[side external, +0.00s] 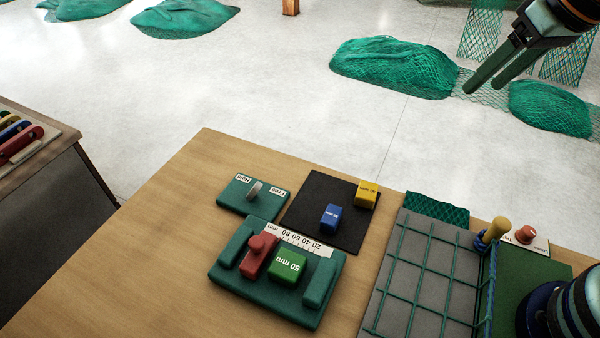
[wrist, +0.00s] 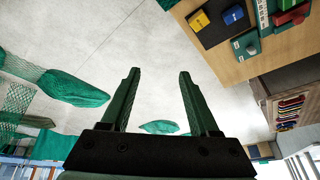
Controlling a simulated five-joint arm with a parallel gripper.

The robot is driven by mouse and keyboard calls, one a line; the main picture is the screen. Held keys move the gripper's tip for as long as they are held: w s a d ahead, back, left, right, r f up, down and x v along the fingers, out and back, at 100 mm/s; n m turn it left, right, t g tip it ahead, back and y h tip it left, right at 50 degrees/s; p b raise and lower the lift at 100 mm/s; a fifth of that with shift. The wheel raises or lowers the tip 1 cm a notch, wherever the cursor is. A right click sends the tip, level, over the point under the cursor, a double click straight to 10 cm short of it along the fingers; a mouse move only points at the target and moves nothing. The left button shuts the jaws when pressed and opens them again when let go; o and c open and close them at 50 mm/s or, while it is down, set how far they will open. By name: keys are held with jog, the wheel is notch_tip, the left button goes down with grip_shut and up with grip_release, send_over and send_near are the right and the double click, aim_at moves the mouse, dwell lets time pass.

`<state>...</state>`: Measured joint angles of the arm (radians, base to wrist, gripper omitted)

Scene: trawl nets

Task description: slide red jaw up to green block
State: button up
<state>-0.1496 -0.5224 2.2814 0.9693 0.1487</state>
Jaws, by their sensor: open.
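The red jaw (side external: 253,262), with a round knob on top, sits in a green vise-like fixture (side external: 224,277) on the wooden table. The green block (side external: 288,266), marked 50 mm, lies in the same fixture just right of the jaw. I cannot tell whether the two touch. A numbered white scale (side external: 300,239) runs along the fixture's back edge. My gripper (side external: 485,90) is open and empty, high at the upper right of the side view, far from the fixture. In the wrist view its fingers (wrist: 160,72) point apart over floor; the red jaw (wrist: 291,16) shows at the upper right.
A dark mat (side external: 318,196) with a blue block (side external: 331,218) and a yellow block (side external: 367,194) lies behind the fixture. A green switch plate (side external: 240,206) stands behind left. A netted grey panel (side external: 400,285) and red button (side external: 525,234) are at right.

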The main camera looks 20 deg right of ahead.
jog(key=w+a+g, duration=0.2)
jog(key=w+a, duration=0.2)
jog(key=a, duration=0.6)
jog(key=g, duration=0.3)
send_over(256, 241)
notch_tip(256, 241, down, 8)
jog(key=f, duration=0.1)
jog(key=shift+h, duration=0.4)
notch_tip(256, 241, down, 11)
jog(key=shift+f, duration=0.1)
grip_shut()
